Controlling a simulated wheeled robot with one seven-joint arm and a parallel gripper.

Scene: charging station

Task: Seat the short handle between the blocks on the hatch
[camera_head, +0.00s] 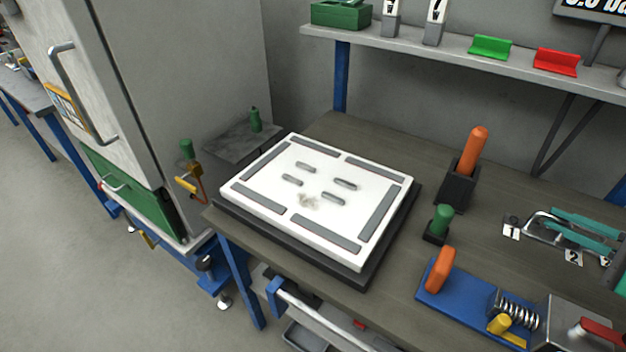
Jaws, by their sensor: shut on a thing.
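The hatch (240,193) is a white rectangular panel lying flat on a dark base on the workbench. Grey strips run along its edges. Several small grey rounded blocks stand in its middle, including a back one (306,167), a left one (292,180), a right one (345,184) and a front one (333,199). No handle lies between them. A brownish smudge marks the white surface near the front block. I cannot make out the short handle anywhere in this view. My gripper is out of view.
An orange-handled tool stands in a black holder (457,188) right of the hatch, near a green knob (442,218). A blue fixture (460,306) with an orange grip and spring is at front right. A grey cabinet (180,90) stands left; a shelf (450,50) hangs behind.

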